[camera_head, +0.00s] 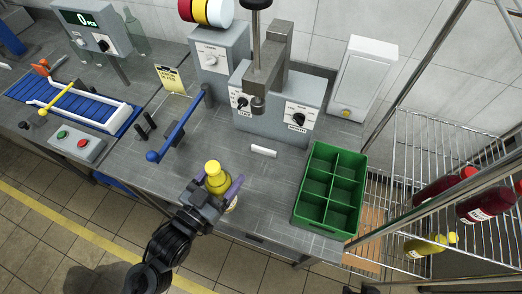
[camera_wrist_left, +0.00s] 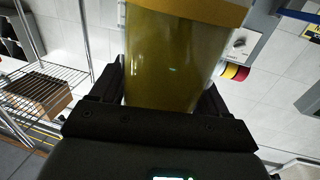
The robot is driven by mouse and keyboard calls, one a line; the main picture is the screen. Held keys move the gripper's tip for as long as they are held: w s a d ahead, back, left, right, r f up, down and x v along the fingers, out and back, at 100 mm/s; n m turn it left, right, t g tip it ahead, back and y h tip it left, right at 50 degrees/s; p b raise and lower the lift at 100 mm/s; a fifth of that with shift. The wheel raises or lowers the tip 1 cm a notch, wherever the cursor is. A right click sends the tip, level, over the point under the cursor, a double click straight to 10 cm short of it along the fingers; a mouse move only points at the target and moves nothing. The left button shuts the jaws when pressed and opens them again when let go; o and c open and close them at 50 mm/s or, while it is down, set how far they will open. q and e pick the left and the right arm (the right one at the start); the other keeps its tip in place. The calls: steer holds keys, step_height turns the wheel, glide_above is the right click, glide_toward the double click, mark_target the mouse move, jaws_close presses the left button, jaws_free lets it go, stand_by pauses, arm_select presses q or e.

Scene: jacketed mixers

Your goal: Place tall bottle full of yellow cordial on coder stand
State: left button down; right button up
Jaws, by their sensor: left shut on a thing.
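A bottle of yellow cordial (camera_head: 215,175) with a yellow cap is held upright or nearly so in my left gripper (camera_head: 217,188), near the front edge of the grey bench. In the left wrist view the clear bottle with yellow liquid (camera_wrist_left: 178,60) fills the space between the dark fingers of my left gripper (camera_wrist_left: 160,98). The jaws are shut on its sides. Whether its base touches the bench is hidden. A grey machine with a vertical column and two dials (camera_head: 278,108) stands behind; I cannot tell which part is the coder stand. My right gripper is not in view.
A green divided crate (camera_head: 329,190) stands right of the bottle. A blue-handled lever (camera_head: 180,128) is to its left, and a small white block (camera_head: 263,151) lies behind it. A wire rack (camera_head: 455,150) with red and yellow bottles stands at the right.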

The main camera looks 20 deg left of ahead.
arm_select(q)
steer(key=w+d+f, duration=0.1)
steer(key=w, duration=0.7)
steer(key=w+d+f+b, duration=0.1)
steer(key=w+d+f, duration=0.1)
steer(key=w, duration=0.7)
steer(key=shift+d, duration=0.2)
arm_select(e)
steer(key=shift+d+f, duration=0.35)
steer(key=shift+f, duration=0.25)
arm_select(q)
steer(key=shift+w+f, duration=0.1)
steer(key=shift+f, duration=0.05)
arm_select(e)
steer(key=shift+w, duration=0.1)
arm_select(q)
steer(key=shift+c, duration=2.2)
jaws_free()
steer(key=shift+f, duration=0.3)
steer(key=o, duration=0.4)
steer(key=shift+o, duration=0.2)
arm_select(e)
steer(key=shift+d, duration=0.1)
arm_select(q)
steer(key=shift+r, duration=0.2)
